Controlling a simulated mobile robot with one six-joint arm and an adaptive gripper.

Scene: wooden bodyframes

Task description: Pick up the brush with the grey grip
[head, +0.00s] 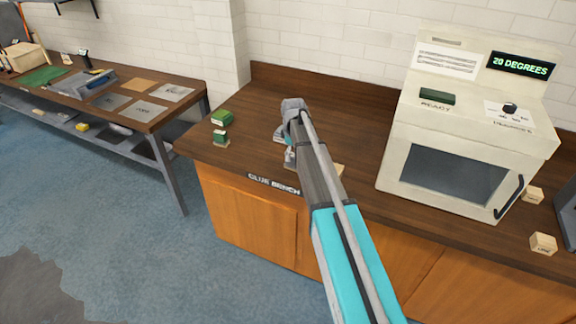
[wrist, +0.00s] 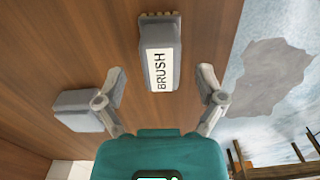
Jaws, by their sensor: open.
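The brush (wrist: 160,55) with a grey grip lies on the brown bench top in the wrist view. It has a white label reading BRUSH and short tan bristles at its far end. My gripper (wrist: 160,78) is open, with one finger on each side of the brush's near part in the picture. I see gaps between the brush and both fingers, and cannot tell the height between them. In the head view my arm covers most of this spot, so the brush is not clearly seen there.
A grey block (wrist: 80,110) shows beside my left finger. Two green blocks (head: 222,118) (head: 220,138) stand left of my arm on the glue bench (head: 255,145). A cream oven-like machine (head: 465,120) stands right, with small wooden blocks (head: 543,243) near it. The bench edge is close.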

